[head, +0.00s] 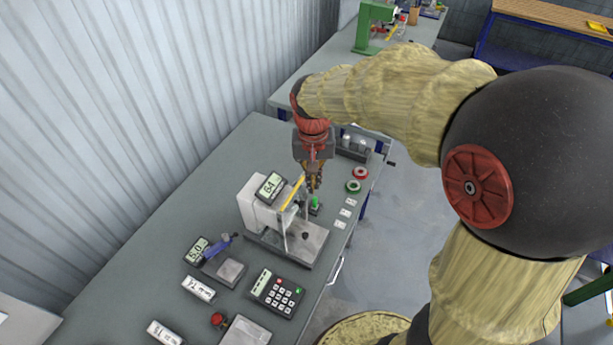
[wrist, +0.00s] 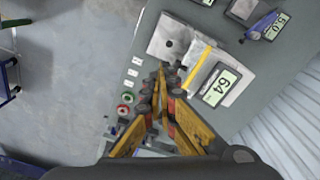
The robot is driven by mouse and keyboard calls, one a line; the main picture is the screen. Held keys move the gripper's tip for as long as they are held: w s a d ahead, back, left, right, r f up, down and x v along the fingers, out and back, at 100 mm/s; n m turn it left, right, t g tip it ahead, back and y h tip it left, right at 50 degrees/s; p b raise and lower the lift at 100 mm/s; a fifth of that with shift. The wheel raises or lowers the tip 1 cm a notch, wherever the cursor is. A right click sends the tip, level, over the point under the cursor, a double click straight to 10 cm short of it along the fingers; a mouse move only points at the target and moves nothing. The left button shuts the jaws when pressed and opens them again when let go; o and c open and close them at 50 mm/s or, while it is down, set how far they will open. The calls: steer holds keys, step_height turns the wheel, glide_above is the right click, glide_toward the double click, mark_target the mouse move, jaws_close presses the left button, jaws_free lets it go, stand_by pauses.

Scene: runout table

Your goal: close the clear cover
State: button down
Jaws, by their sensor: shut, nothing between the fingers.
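A white machine (head: 256,210) with a display reading 64 stands on a grey base plate (head: 308,243) on the runout table. A yellow bar (head: 292,193) projects from its upper side, and it also shows in the wrist view (wrist: 200,68). The clear cover itself is hard to make out against the machine, and I cannot tell how far it stands open. My gripper (head: 313,187) points down just behind and right of the yellow bar, apart from it as far as I see. In the wrist view my gripper (wrist: 166,76) has its fingertips together, with nothing held.
A green-topped item (head: 315,202) stands close below my gripper. Open floor lies right.

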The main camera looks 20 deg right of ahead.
steer(key=w+r+m, duration=0.2)
steer(key=w+m, duration=0.3)
steer(key=w, duration=0.1)
step_height(320, 180, down, 13)
steer(key=p, duration=0.2)
steer(key=shift+s+f+p, duration=0.15)
steer(key=shift+f+p, duration=0.05)
steer(key=shift+p, duration=0.1)
step_height(320, 180, down, 14)
steer(key=b, duration=0.9)
steer(key=shift+r+b, duration=0.25)
steer(key=shift+b, duration=0.1)
steer(key=shift+s, duration=0.1)
